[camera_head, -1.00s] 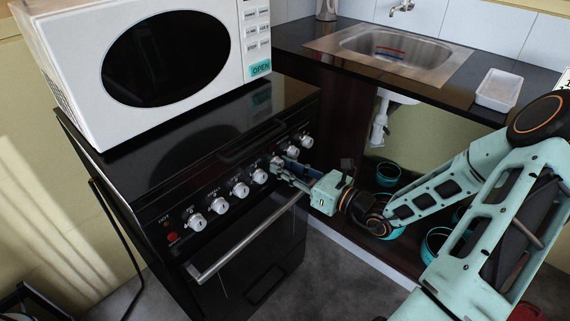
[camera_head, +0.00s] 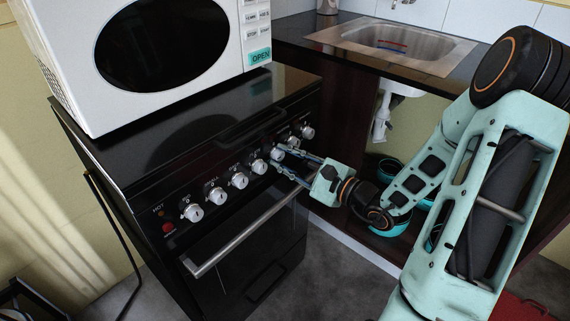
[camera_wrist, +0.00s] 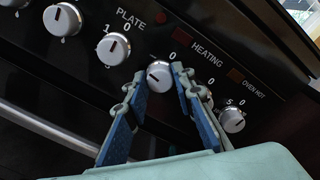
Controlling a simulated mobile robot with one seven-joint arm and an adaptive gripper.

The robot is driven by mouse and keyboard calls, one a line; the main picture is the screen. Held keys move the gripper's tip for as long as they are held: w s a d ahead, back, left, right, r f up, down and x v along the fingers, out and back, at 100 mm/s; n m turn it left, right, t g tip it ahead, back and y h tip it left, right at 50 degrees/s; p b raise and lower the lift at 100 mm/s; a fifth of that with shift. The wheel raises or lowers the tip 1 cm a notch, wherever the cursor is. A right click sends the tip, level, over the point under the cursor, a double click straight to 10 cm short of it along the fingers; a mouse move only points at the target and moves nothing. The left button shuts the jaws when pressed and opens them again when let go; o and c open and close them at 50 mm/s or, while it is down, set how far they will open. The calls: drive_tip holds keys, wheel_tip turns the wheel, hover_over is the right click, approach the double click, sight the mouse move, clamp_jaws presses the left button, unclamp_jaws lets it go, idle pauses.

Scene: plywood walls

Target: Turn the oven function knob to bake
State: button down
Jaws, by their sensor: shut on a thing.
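The oven function knob appears to be the round silver knob between my fingertips on the black oven's front panel; it shows in the head view (camera_head: 277,153) and in the wrist view (camera_wrist: 160,76). Its dark mark points left in the wrist view, and a "0" is printed at its upper right. My gripper (camera_head: 281,157) is at the panel, with its fingers on either side of this knob and shut on it. The wrist view also shows my gripper (camera_wrist: 157,78). I cannot read a bake label.
Neighbouring knobs stand close on both sides, including the one under "PLATE" (camera_wrist: 114,48) and one at right (camera_wrist: 232,120). The oven handle bar (camera_head: 240,237) runs below. A white microwave (camera_head: 60,45) sits on top. A sink counter (camera_head: 440,88) is at right.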

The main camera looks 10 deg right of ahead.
drive_tip(key=n+b, duration=0.4)
drive_tip(key=shift+f, duration=0.25)
drive_tip(key=shift+r+n+b, duration=0.2)
drive_tip(key=shift+n+b, duration=0.95)
drive_tip(key=shift+n, duration=0.35)
drive_tip(key=shift+t, duration=0.3)
drive_tip(key=c, duration=1.6)
unclamp_jaws()
drive_tip(key=v, duration=1.2)
drive_tip(key=shift+s+a+r, duration=0.1)
drive_tip(key=shift+r, duration=0.1)
